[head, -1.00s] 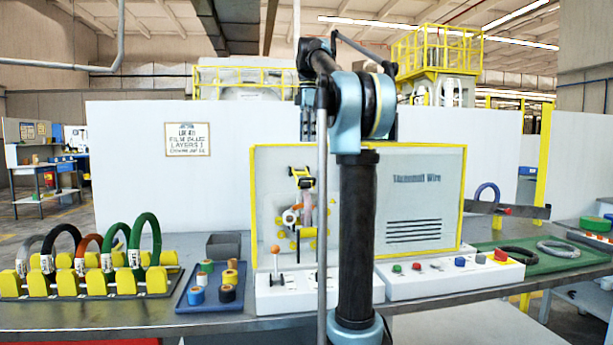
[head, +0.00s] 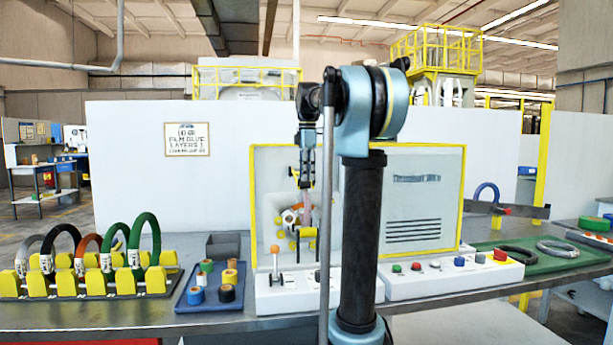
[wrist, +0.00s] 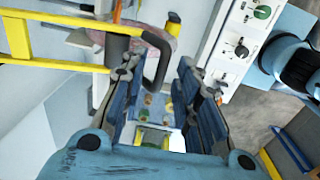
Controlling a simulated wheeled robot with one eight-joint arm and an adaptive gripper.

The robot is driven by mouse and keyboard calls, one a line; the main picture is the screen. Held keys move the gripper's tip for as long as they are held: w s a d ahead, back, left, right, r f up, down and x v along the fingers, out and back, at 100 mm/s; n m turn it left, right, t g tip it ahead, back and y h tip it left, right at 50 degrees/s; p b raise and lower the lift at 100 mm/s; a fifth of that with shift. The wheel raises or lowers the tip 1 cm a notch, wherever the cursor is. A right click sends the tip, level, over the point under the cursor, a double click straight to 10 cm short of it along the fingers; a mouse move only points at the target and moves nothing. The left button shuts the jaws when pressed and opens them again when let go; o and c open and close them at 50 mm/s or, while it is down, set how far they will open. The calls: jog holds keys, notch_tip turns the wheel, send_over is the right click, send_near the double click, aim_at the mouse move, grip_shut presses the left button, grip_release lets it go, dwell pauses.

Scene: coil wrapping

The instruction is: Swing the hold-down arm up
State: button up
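The hold-down arm is mostly hidden behind my gripper in the head view. In the wrist view a dark, bent handle (wrist: 158,62) beside a grey cylinder (wrist: 116,50) looks like part of it, but I cannot be sure. My gripper (head: 306,184) points down in front of the wrapping machine's recess. In the wrist view its two blue-black fingers (wrist: 158,88) are apart, with the dark handle showing between and just beyond them. I cannot tell whether they touch it. A pinkish ring (wrist: 178,44) is partly visible behind the handle.
The yellow-edged machine housing (head: 424,165) stands close around the gripper. Below are a lever box (head: 275,300) with an orange-topped lever and a button panel (head: 420,285). A rack of coils (head: 90,283) and a blue tray of tape rolls (head: 190,299) stand left.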

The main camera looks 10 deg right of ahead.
jog(key=shift+f, duration=0.1)
grip_shut()
